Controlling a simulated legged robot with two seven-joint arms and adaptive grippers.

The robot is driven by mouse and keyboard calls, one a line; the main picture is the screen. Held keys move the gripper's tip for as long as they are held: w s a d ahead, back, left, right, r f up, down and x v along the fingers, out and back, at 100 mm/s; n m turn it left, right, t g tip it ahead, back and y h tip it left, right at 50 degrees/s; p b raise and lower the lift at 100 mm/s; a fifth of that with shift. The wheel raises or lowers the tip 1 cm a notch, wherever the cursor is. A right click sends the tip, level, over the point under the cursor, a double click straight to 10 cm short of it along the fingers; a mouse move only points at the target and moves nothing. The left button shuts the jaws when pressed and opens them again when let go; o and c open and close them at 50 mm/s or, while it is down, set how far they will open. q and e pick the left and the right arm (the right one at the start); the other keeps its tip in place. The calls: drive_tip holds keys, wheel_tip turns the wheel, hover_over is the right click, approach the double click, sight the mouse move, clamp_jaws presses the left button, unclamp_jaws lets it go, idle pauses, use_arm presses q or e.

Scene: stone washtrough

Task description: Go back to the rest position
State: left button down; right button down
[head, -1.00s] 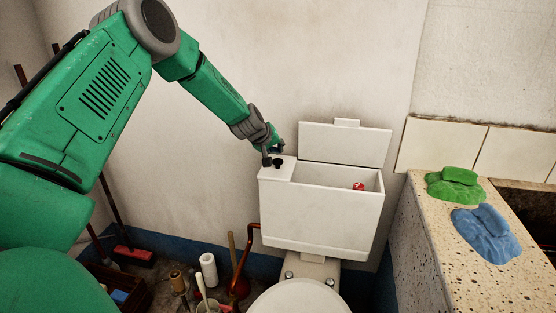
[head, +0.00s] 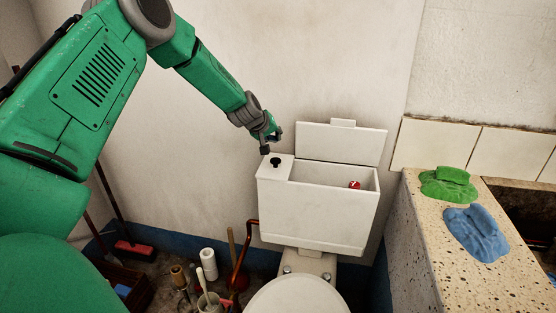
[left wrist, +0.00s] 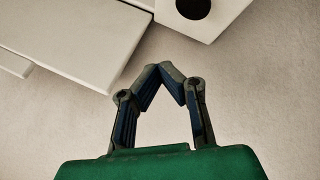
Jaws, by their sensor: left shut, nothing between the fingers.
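My left gripper (head: 271,143) is shut and empty. It hangs in the air just above the left end of the white toilet cistern (head: 315,225), apart from it. Its two fingers (left wrist: 159,68) meet at the tips in the left wrist view, with nothing between them. A black round button (head: 275,162) stands on the cistern's left top, just below the gripper; it also shows at the top of the left wrist view (left wrist: 193,7). The cistern's lid (head: 341,143) stands raised at the back. A small red and white thing (head: 354,184) shows inside the open cistern. My right gripper is out of view.
A speckled stone trough (head: 425,245) at the right bears a green cloth (head: 447,185) and a blue cloth (head: 476,234). A toilet bowl (head: 297,297) is below the cistern. A red brush (head: 135,249), a white roll (head: 208,264) and other tools crowd the floor at the left.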

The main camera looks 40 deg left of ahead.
use_arm(q)
drive_tip(key=s+d+f+m+g+h, duration=0.1)
drive_tip(key=s+d+f+m+g, duration=0.4)
drive_tip(key=s+d+f, duration=1.3)
drive_tip(key=s+d+f+m+g, duration=0.1)
drive_tip(key=s+d+m, duration=0.1)
drive_tip(key=s, duration=0.7)
drive_tip(key=s+d+f+m+g, duration=0.1)
drive_tip(key=s+d+f+m, duration=0.1)
drive_tip(key=s+d, duration=0.3)
drive_tip(key=s+d+f+m+g, duration=0.1)
drive_tip(key=s+d+f+m, duration=0.1)
drive_tip(key=s, duration=1.1)
drive_tip(key=shift+s+d+m+h, duration=0.3)
drive_tip(key=shift+s+d, duration=0.05)
drive_tip(key=shift+d, duration=0.45)
drive_tip(key=shift+w+f, duration=0.1)
drive_tip(key=shift+w, duration=0.05)
